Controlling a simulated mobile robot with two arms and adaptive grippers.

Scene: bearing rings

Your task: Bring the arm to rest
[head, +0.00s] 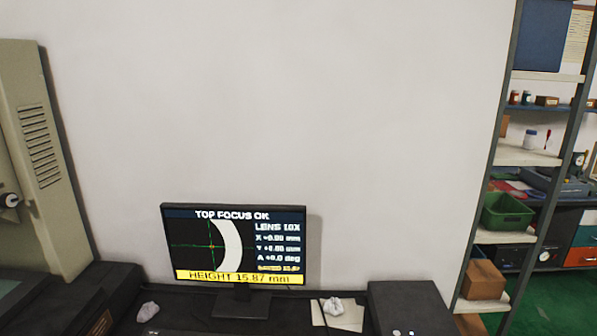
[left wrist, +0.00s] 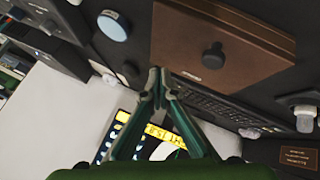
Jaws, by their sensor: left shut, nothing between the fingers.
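My left gripper (left wrist: 157,84) shows in the left wrist view, its two green fingers closed together at the tips with nothing between them. Its fingers lie in front of the monitor and point toward a brown case (left wrist: 220,48) with a dark round knob. No arm or gripper of mine shows in the head view. My right gripper is in neither view.
A monitor (head: 234,247) reads "TOP FOCUS OK" and "HEIGHT 15.87 mm"; it also shows, tilted, in the left wrist view (left wrist: 167,132). A keyboard (left wrist: 212,107) lies beside the brown case. Crumpled white cloths (head: 148,311) lie on the dark bench. A shelf rack (head: 509,155) stands right.

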